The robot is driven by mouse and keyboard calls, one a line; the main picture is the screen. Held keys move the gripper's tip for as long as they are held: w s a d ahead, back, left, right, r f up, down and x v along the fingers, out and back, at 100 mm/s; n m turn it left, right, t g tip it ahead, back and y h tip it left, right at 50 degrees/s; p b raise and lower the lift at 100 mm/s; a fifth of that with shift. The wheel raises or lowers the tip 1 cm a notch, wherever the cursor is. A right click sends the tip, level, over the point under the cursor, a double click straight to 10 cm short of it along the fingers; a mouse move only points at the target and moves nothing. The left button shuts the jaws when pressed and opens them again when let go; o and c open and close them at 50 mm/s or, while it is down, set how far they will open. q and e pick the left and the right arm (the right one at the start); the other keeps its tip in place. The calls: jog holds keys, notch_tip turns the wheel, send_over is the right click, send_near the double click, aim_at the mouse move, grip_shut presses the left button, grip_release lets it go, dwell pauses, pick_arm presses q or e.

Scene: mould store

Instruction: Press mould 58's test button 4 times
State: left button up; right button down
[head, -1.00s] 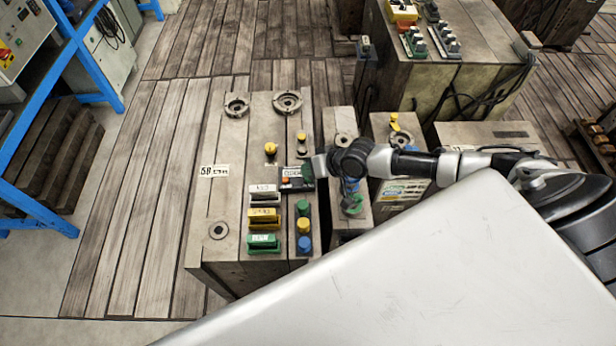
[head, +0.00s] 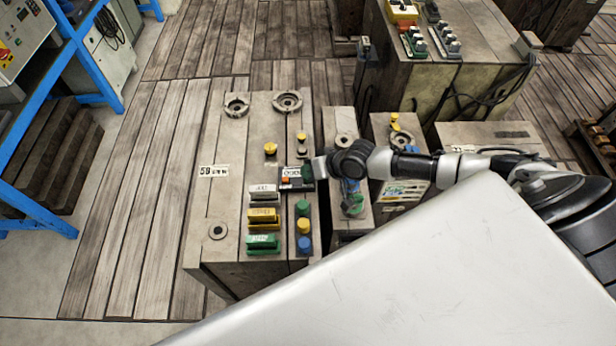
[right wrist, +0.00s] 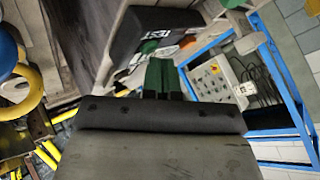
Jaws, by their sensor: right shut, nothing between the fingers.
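Mould 58 (head: 225,205) is a grey block with a "58" label (head: 213,171) on its top. On it sits a small dark test box (head: 295,186) with a pale counter display and an orange button (head: 286,180). My right gripper (head: 308,171) is at the right side of this box, shut and empty. In the right wrist view its green fingertips (right wrist: 160,76) are together beside the black box (right wrist: 150,30), whose label reads "TEST". The orange-red button (right wrist: 187,41) shows past the fingertips there. I cannot tell whether they touch it. My left gripper is not in view.
White, yellow and green connectors (head: 263,241) and green, yellow and blue knobs (head: 304,226) stand near the test box. Yellow-topped fittings (head: 270,149) stand behind it. Other moulds (head: 398,165) are close on the right. Open plank floor (head: 140,200) lies to the left.

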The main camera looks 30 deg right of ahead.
jog(key=shift+r+p, duration=0.8)
jog(key=shift+r, duration=0.05)
notch_tip(320, 180, up, 5)
jog(key=p, duration=0.4)
jog(key=shift+r+p, duration=0.1)
jog(key=shift+p, duration=0.3)
dwell(2.2)
